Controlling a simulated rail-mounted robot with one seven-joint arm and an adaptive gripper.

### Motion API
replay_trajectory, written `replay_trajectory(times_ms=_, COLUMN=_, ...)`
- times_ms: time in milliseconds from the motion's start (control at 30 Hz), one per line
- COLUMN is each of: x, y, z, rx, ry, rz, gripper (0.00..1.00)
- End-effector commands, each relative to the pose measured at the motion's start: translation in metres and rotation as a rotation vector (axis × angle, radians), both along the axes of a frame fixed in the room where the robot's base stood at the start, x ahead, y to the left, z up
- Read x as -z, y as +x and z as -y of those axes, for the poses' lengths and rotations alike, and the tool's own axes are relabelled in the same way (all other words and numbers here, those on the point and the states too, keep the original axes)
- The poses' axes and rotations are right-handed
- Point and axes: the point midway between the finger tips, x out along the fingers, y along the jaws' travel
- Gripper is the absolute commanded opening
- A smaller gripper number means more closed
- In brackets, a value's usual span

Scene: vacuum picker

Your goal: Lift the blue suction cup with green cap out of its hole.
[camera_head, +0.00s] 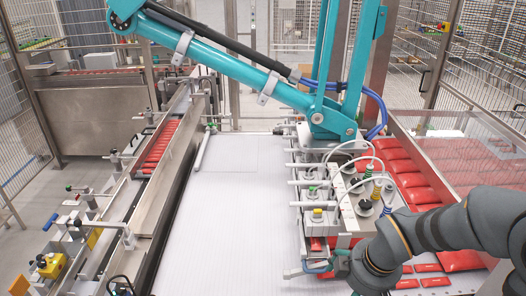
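Green-topped fittings show on the vacuum picker head (345,215), one at its left side (312,189) and others near its right side. They are too small to tell which is the blue suction cup with the green cap. My dark arm comes in from the right. Its end, my gripper (341,264), is low at the front of the picker head. A blue-teal curved piece (318,269) shows just left of it; I cannot tell what this is or whether they touch. The fingers are too small and partly hidden to tell open from shut.
A teal delta arm (225,62) reaches down to the picker head. The white conveyor belt (235,200) is clear left of the head. Red packs (410,180) lie at the right beside a clear guard panel (470,160). A metal rail (150,215) with clamps runs along the left.

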Motion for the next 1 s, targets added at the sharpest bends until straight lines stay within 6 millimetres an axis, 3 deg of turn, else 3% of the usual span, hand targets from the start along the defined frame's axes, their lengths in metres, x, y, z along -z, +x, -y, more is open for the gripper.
replay_trajectory(times_ms=133, x=0.003, y=-0.007, z=-0.011, rx=-0.049, ry=-0.007, rz=0.006, gripper=0.99)
replay_trajectory(times_ms=1000, x=0.003, y=-0.009, z=-0.015, rx=-0.069, ry=-0.009, rz=0.009, gripper=0.50)
